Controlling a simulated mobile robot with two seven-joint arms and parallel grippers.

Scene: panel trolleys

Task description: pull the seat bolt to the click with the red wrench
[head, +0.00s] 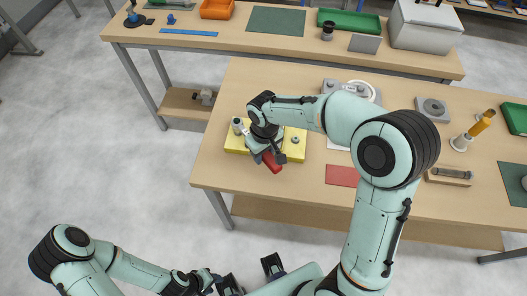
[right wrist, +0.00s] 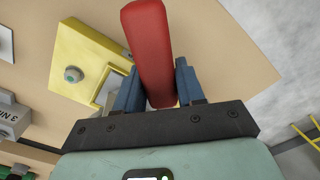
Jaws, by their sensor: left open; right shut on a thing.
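The red wrench (head: 272,162) is held in my right gripper (head: 268,150) over the yellow fixture (head: 295,151) on the near bench. In the right wrist view the wrench's red handle (right wrist: 150,50) stands between the blue fingers of the right gripper (right wrist: 158,88). The wrench's working end is hidden, so I cannot tell whether it sits on a bolt. One bolt head (right wrist: 73,74) shows on the yellow plate (right wrist: 85,50), apart from the wrench. A grey upright part (head: 237,125) stands at the fixture's left end. My left gripper (head: 210,280) is open and empty, low before the bench.
A red mat (head: 342,176) lies right of the fixture. A grey device (head: 345,88), a yellow-handled tool (head: 482,123) and a wooden tray (head: 449,176) are also on the near bench (head: 217,166). A second bench (head: 150,35) stands behind. The floor at left is clear.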

